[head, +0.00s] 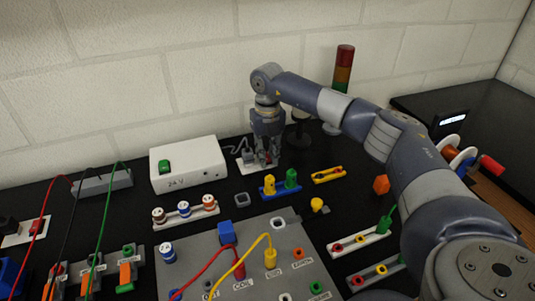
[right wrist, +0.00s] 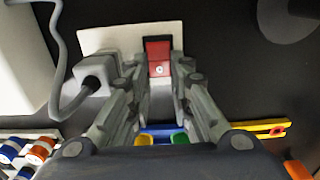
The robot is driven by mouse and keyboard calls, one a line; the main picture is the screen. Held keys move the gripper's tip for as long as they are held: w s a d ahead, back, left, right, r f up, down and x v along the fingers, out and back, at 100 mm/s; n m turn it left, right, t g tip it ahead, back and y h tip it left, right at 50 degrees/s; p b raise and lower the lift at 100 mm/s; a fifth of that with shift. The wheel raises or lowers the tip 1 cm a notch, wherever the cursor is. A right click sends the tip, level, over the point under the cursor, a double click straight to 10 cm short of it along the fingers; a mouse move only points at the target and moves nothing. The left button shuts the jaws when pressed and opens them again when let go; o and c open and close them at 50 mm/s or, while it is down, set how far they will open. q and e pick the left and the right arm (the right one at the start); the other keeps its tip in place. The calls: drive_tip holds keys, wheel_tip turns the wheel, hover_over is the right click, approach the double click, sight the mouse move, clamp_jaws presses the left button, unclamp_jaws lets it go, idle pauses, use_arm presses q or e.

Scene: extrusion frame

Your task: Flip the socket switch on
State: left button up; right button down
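The socket is a white plate (right wrist: 125,38) in the right wrist view, with a grey plug (right wrist: 97,70) and cable on its left part. Its red rocker switch (right wrist: 159,68) sits in a dark frame on the right part and bears a small white mark. My right gripper (head: 266,158) is over this socket, pointing down, and largely hides it in the head view. In the right wrist view the right gripper (right wrist: 158,78) has its fingers apart, one on each side of the switch, with nothing between them. I cannot tell whether they touch the plate. My left gripper is not in view.
A white 24V box (head: 188,165) with a green button stands left of the socket. Blue and green parts (head: 280,183) and a yellow bar (head: 329,174) lie in front. A signal tower (head: 344,68) stands behind my right arm. A grey panel (head: 245,290) with wires lies nearer.

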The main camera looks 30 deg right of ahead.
drive_tip(key=shift+w+r, duration=0.1)
drive_tip(key=shift+p, duration=0.3)
drive_tip(key=shift+w+g, duration=0.2)
drive_tip(key=shift+g, duration=0.8)
drive_tip(key=shift+w+d+y, duration=0.1)
drive_tip(key=shift+y, duration=0.2)
drive_tip(key=shift+w+g, duration=0.1)
drive_tip(key=shift+g, duration=0.3)
drive_tip(key=shift+r+b, duration=0.1)
drive_tip(key=shift+b, duration=0.35)
